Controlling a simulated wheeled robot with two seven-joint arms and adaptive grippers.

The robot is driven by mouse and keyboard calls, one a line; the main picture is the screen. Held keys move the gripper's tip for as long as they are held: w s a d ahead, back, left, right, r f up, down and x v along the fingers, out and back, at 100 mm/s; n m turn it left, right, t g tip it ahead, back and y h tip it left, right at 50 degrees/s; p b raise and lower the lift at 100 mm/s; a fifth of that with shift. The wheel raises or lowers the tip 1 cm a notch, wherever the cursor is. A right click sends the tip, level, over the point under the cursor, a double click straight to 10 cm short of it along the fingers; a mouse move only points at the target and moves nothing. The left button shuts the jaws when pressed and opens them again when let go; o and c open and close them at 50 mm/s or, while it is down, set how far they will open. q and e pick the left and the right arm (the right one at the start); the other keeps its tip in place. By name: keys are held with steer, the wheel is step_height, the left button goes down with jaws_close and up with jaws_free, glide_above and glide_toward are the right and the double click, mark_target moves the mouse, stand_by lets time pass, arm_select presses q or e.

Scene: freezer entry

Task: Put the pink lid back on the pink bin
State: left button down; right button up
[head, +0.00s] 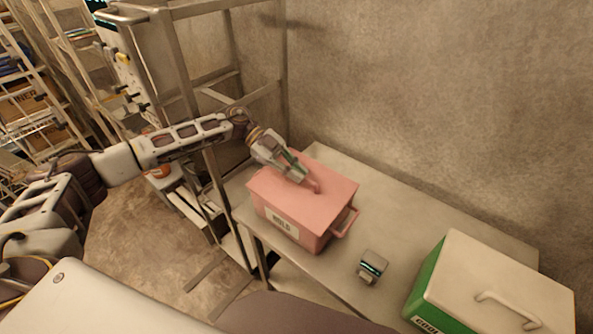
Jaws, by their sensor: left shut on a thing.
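The pink bin (318,238) stands on the metal table, with a white label on its front and a handle on its right side. The pink lid (328,188) lies over the top of the bin and looks about level with its rim. Whether it is fully seated I cannot tell. My left gripper (308,183) reaches in from the left and is shut on the raised handle of the pink lid. The gripper hides part of that handle and the lid's back left area. My right gripper is not in view.
A small grey and teal object (372,266) lies on the table (400,225) right of the bin. A green bin with a white lid (500,280) stands further right. A metal frame (283,75) rises behind my left arm, and a concrete wall backs the table.

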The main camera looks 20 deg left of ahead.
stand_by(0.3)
arm_select(q)
steer(key=c, duration=1.5)
jaws_free()
steer(key=shift+r, duration=0.1)
steer(key=shift+r, duration=4.95)
steer(key=shift+f, duration=0.1)
